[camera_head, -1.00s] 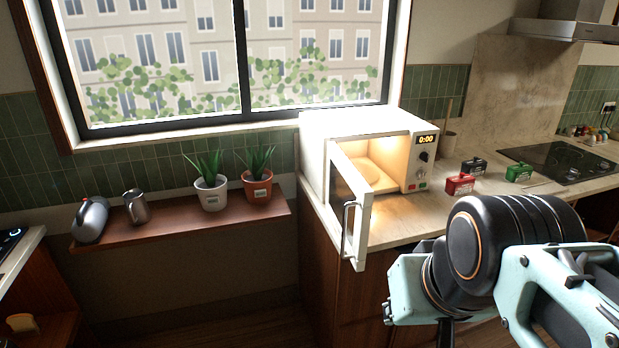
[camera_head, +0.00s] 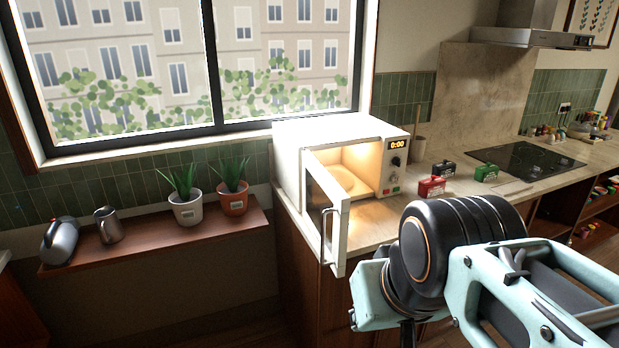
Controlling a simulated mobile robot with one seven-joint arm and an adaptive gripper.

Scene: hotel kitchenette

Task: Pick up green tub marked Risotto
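A small green tub (camera_head: 487,173) stands on the counter between the microwave and the cooktop. Its label is too small to read. A red tub (camera_head: 432,187) stands to its left and nearer, and a black tub (camera_head: 444,168) stands to its left. My arm reaches in from the lower right, in front of the counter and apart from the tubs. My gripper's fingers do not show clearly; only a dark part at the bottom edge below the wrist is visible.
The lit microwave (camera_head: 290,150) stands left of the tubs, its door (camera_head: 328,215) open toward me. The black cooktop (camera_head: 527,160) lies to the right under a hood (camera_head: 530,38). A wooden shelf (camera_head: 150,240) at left holds two potted plants, a mug and a kettle-like vessel.

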